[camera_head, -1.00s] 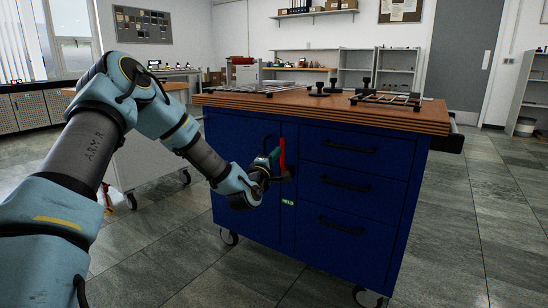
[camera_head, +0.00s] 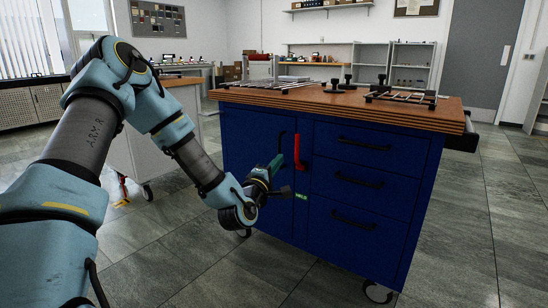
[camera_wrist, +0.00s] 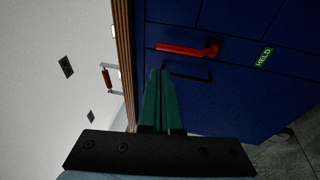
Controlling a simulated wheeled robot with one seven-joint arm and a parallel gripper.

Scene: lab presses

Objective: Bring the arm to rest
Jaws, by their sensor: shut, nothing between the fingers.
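My arm (camera_head: 182,135) reaches forward from the left and bends down at the elbow. My gripper (camera_head: 278,162) is at the front of the blue cabinet (camera_head: 260,137), left of the red handle (camera_head: 297,151). In the wrist view its green fingers (camera_wrist: 163,85) lie together with nothing between them. The red handle (camera_wrist: 188,49) shows beside the fingertips, apart from them. A black handle (camera_wrist: 190,76) lies just past the fingertips.
The cabinet has a wooden top (camera_head: 340,103) with black fixtures on it, drawers at right and casters below. A green "HELD" label (camera_head: 301,197) sits under the red handle. A grey cabinet (camera_head: 150,142) stands behind my arm. Open tiled floor (camera_head: 160,245) lies in front.

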